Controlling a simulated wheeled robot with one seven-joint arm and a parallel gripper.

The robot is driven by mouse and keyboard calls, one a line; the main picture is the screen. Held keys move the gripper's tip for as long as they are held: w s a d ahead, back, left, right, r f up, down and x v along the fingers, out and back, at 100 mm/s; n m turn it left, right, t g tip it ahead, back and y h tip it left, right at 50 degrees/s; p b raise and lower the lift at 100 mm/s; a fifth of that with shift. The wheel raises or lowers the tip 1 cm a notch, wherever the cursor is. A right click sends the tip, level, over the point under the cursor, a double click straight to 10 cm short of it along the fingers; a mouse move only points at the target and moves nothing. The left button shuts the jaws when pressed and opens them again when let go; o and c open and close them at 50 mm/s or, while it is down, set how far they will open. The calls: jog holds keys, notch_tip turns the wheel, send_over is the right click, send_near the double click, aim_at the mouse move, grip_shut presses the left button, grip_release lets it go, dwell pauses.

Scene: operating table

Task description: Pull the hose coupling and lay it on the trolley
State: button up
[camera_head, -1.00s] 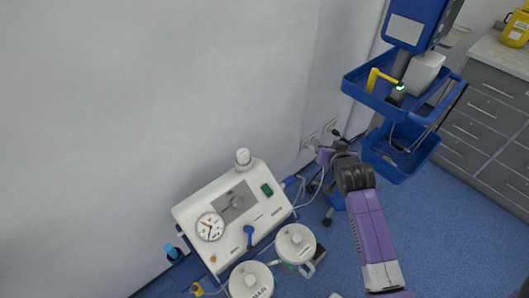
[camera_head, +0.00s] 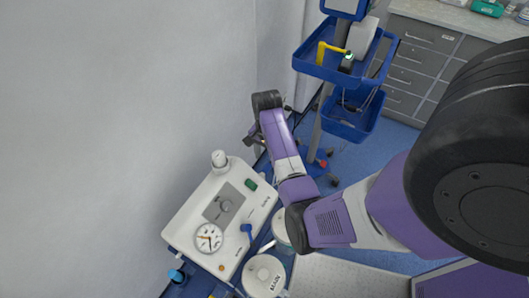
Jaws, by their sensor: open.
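My gripper (camera_head: 257,137) is partly visible below the dark wrist, beside the wall. It is small and mostly covered by my arm; I see nothing held in it. The wall outlets and any hose coupling there are hidden behind my arm, and I cannot make out the coupling. The blue trolley (camera_head: 301,66) stands behind and right of my wrist, with an upper tray and a lower basket. A yellow bent handle (camera_head: 331,47) and a small dark item with a green light (camera_head: 347,62) are on the upper tray.
A white suction unit (camera_head: 190,222) with a gauge stands against the wall at lower left. A lidded canister (camera_head: 263,274) stands in front of it. Grey drawers (camera_head: 420,65) are at the back right. Blue floor lies between drawers and trolley.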

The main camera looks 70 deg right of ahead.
aim_at(267, 166)
jog(key=shift+f, duration=2.95)
grip_shut()
